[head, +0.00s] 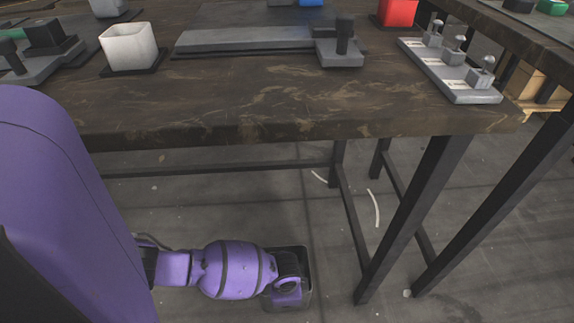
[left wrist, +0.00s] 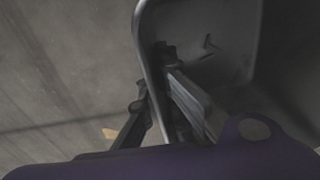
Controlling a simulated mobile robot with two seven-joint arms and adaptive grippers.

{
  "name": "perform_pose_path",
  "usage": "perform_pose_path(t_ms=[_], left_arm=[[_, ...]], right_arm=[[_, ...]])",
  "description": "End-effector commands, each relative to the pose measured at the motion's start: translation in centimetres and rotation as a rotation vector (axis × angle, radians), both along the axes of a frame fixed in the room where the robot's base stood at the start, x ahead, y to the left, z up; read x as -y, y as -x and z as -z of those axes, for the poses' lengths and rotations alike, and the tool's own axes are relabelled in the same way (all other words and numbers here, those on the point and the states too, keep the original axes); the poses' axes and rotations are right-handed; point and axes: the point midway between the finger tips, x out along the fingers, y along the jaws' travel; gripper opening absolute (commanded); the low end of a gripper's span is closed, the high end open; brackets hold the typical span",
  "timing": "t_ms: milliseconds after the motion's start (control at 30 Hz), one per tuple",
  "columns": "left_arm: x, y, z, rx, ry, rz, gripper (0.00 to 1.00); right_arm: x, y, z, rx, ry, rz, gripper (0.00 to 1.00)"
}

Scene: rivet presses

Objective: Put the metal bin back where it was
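The metal bin (head: 306,262) is a dark grey, open-topped container low down, below the table's front edge. My left gripper (left wrist: 154,72) has its fingers on either side of the bin's wall, one outside and one inside, and their tips lie close against it. The bin's rim and inside also show in the left wrist view (left wrist: 215,45). My purple arm covers part of the bin in the head view. I cannot tell whether the bin rests on the floor or hangs above it. My right gripper is not in view.
The dark table (head: 270,100) stands above and behind the bin, with a black leg (head: 410,215) to the right. On it are a white bin (head: 130,46), a red bin (head: 397,12) and a grey plate with several rivets (head: 450,75). The floor (head: 230,210) around looks mostly clear.

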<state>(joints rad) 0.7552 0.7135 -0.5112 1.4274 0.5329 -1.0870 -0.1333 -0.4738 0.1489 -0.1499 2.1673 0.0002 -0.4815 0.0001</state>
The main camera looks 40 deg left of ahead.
Motion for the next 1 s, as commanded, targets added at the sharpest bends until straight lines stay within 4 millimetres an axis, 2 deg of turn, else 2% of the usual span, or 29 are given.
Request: perform_pose_path(t_ms=[300, 500, 833, 1000], left_arm=[[0.0, -0.2, 0.1, 0.003, -0.001, 0.000, 0.00], [0.0, -0.1, 0.1, 0.001, 0.000, 0.000, 0.23], [0.0, -0.1, -0.2, 0.002, -0.001, 0.000, 0.23], [-0.1, -0.1, -2.6, 0.004, -0.002, 0.000, 0.23]], right_arm=[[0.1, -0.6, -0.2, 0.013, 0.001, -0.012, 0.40], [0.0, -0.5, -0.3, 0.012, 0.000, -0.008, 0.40], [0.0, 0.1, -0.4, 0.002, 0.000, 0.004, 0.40], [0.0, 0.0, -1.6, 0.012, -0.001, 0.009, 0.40]])
